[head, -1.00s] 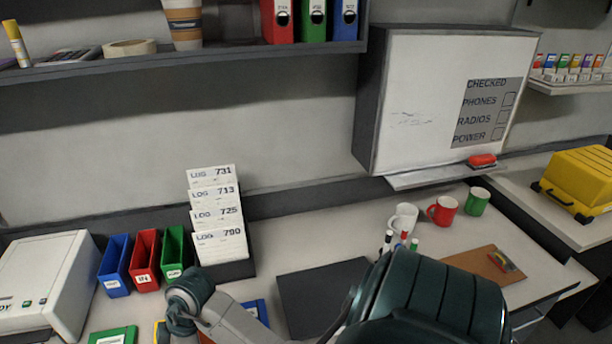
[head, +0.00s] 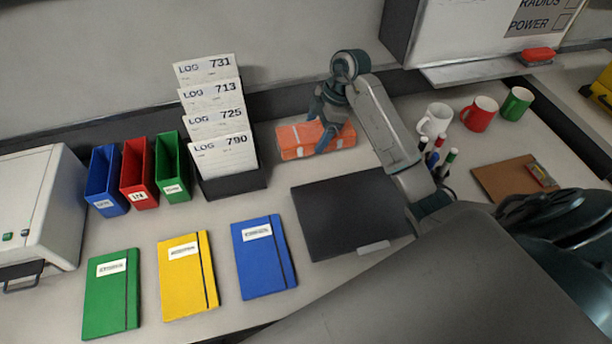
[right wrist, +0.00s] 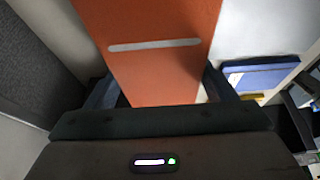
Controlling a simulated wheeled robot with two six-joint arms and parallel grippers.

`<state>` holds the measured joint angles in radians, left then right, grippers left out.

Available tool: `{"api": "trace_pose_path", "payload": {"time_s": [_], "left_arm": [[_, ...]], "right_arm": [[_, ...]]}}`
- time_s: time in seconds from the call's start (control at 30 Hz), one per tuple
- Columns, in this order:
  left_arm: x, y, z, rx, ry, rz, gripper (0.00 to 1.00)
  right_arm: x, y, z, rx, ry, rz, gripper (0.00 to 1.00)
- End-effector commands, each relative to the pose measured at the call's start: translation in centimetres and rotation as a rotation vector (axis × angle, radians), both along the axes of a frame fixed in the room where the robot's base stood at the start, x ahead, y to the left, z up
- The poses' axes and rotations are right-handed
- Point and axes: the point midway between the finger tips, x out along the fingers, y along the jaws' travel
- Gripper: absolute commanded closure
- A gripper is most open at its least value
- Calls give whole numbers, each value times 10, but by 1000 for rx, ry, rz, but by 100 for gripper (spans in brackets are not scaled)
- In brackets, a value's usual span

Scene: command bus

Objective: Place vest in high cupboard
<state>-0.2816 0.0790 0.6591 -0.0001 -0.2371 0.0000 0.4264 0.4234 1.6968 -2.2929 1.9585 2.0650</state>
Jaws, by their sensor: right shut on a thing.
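The vest (head: 296,141) is a folded orange bundle with pale stripes, at the back of the desk in the head view, right of the log rack. My right gripper (head: 324,132) is shut on it. In the right wrist view the vest (right wrist: 150,45) stands between the two fingers, with a grey stripe across it. I cannot tell whether it touches the desk. A wall cabinet with a whiteboard front (head: 480,30) shows only its lower part at the upper right. I cannot tell whether it is the high cupboard. My left gripper is not in view.
The log rack (head: 232,182) stands close left of the vest. A black flat folder (head: 345,215) lies in front. Mugs (head: 435,120) and a pen holder are to the right. Green, yellow and blue notebooks (head: 262,258) lie at the front left.

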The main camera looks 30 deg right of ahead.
Motion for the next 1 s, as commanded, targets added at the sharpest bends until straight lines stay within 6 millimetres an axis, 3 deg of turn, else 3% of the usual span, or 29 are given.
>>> {"api": "trace_pose_path", "payload": {"time_s": [0.17, 0.4, 0.8, 1.0], "left_arm": [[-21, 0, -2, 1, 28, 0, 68], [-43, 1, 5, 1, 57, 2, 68], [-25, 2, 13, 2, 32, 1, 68], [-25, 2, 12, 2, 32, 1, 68]], "right_arm": [[6, -11, -7, 8, 0, 18, 49], [5, -11, -48, 8, 0, 18, 49], [5, -10, -91, 8, -1, 18, 49], [5, -11, -95, 7, -3, 19, 49]]}}
